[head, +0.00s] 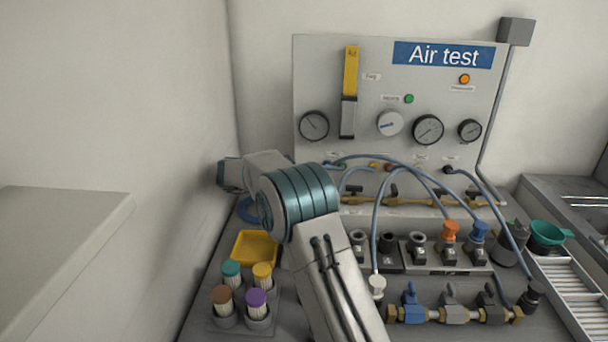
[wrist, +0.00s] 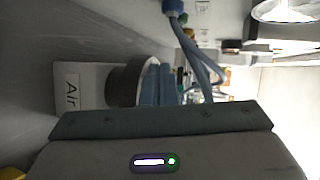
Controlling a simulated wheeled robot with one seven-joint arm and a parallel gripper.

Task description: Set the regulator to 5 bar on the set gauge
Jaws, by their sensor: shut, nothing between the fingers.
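In the wrist view, my gripper (wrist: 158,84) shows as two blue-grey fingers side by side, closed with nothing between them. A dark round knob (wrist: 124,84), apparently the regulator, is right beside the fingers; I cannot tell whether they touch. It sits by a white plate (wrist: 72,88) marked "Air". In the head view my arm hides my gripper and the knob. The Air test panel (head: 360,75) carries several gauges: a dark-rimmed one (head: 314,125), a pale one (head: 390,123), a larger one (head: 428,130) and a small one (head: 469,131). Their labels and readings are too small to read.
Blue hoses (head: 376,225) arch from the panel over the bench in front. A yellow tray (head: 256,247) and several capped brushes (head: 257,300) stand at the left. A valve manifold (head: 452,314) lies front right, with a green bowl (head: 546,233) behind. A wall closes the left side.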

